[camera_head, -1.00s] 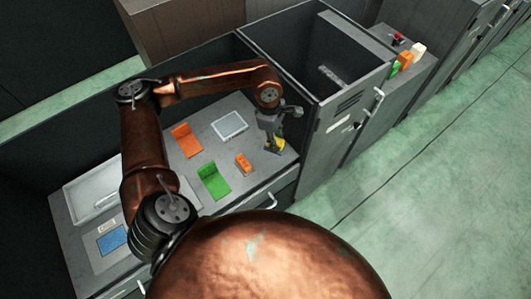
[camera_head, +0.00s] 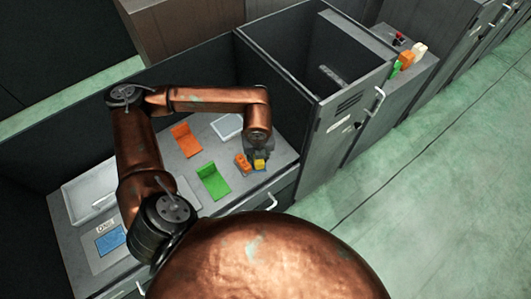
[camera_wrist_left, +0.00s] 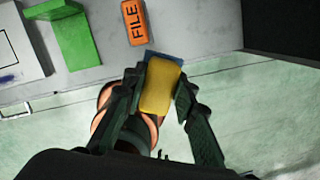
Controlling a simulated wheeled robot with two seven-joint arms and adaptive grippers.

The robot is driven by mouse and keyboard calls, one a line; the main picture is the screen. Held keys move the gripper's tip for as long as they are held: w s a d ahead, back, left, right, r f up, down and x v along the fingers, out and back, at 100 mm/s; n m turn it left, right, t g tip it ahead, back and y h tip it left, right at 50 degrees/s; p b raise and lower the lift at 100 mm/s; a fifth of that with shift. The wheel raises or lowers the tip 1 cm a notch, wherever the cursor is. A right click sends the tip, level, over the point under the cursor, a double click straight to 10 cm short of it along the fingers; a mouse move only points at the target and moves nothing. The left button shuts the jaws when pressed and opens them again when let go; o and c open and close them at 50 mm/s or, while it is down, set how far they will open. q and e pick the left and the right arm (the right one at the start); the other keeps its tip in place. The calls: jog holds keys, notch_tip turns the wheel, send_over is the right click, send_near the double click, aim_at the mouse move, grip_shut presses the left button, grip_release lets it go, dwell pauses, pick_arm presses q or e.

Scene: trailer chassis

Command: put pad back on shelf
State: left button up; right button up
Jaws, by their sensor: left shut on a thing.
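My left gripper (camera_head: 258,150) is shut on a yellow pad (camera_wrist_left: 161,87), which also shows in the head view (camera_head: 259,163). In the left wrist view the pad lies between the two dark fingers, with a blue part (camera_wrist_left: 165,58) at its far end. In the head view the pad is over the front right part of the grey counter (camera_head: 226,196), beside an orange block (camera_head: 242,163). In the wrist view that block reads FILE (camera_wrist_left: 133,21). I cannot tell whether the pad touches the counter. My right gripper is not in view.
A green L-shaped holder (camera_head: 213,181) and an orange one (camera_head: 186,140) stand on the counter. A white tray (camera_head: 226,126) is at the back, and a sink (camera_head: 90,192) and a blue square (camera_head: 110,240) are at the left. A tall grey cabinet (camera_head: 335,115) bounds the right side.

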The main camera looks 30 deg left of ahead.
pick_arm(q)
jog(key=n, duration=0.1)
jog(key=s+n, duration=0.1)
jog(key=n, duration=0.3)
jog(key=shift+s+a+f+g, duration=0.25)
jog(key=shift+a+f+g, duration=0.05)
jog(key=shift+f, duration=0.1)
jog(key=shift+w+f, duration=0.1)
jog(key=shift+w, duration=0.1)
jog(key=shift+n, duration=0.3)
jog(key=w+a+f, duration=0.1)
jog(key=w+f, duration=0.2)
jog(key=w, duration=0.1)
jog(key=w+a+f, duration=0.1)
jog(key=w+f, duration=0.2)
jog(key=w, duration=0.1)
jog(key=w+a+f, duration=0.1)
jog(key=w+f, duration=0.2)
jog(key=w, duration=0.1)
jog(key=shift+w+a+p, duration=0.15)
jog(key=shift+a+p, duration=0.1)
jog(key=shift+p, duration=0.1)
jog(key=shift+w+a+f, duration=0.1)
jog(key=shift+w+f, duration=0.15)
jog(key=shift+f, duration=0.05)
notch_tip(320, 180, down, 3)
jog(key=shift+w, duration=0.1)
jog(key=shift+f, duration=0.1)
jog(key=shift+f, duration=0.1)
jog(key=o, duration=1)
